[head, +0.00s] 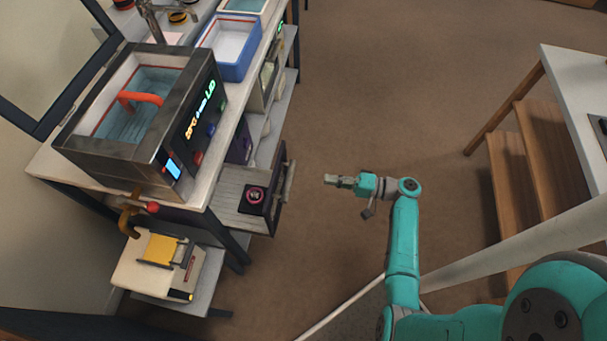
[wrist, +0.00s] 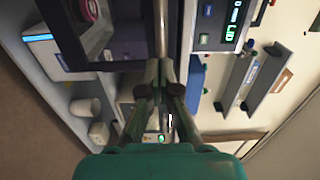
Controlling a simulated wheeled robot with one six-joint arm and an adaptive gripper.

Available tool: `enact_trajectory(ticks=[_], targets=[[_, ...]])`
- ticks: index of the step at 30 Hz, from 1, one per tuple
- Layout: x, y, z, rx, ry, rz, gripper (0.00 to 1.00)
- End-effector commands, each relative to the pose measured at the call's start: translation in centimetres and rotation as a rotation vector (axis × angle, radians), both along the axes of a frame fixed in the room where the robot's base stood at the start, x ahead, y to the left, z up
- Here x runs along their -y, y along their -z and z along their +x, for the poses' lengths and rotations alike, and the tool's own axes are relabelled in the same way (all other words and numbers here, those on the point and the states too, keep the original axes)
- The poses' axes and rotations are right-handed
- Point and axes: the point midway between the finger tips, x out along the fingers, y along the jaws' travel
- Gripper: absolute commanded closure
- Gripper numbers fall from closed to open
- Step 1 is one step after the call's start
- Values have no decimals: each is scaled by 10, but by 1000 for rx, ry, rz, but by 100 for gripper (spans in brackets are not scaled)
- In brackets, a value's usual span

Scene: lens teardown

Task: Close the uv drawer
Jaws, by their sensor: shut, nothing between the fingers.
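The uv drawer (head: 230,193) is pulled out under the bench at the left in the head view. Its floor is grey, its front is dark, and a bar handle (head: 288,184) runs along the front. A dark block with a pink-ringed round part (head: 256,195) lies in it. My gripper (head: 331,180) is shut and empty, to the right of the handle, with a visible gap in the head view. In the wrist view my gripper (wrist: 166,68) points towards the handle bar (wrist: 161,28); the fingertips overlap its lower end, so contact cannot be told there.
A metal bath with a red handle (head: 138,98) stands on the bench above the drawer. A blue bin (head: 232,49) stands farther back. A yellow-topped device (head: 160,250) sits on the lower shelf. Wooden steps (head: 545,150) stand right; open floor (head: 390,90) lies between.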

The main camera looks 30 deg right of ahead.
Motion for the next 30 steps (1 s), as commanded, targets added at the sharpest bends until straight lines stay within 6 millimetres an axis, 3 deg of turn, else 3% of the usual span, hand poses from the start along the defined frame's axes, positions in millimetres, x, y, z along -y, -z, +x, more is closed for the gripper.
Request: enact_trajectory(ticks=[15,30], targets=[[-55,0,54,0,-2,-1,100],[-62,0,62,-1,0,-1,100]])
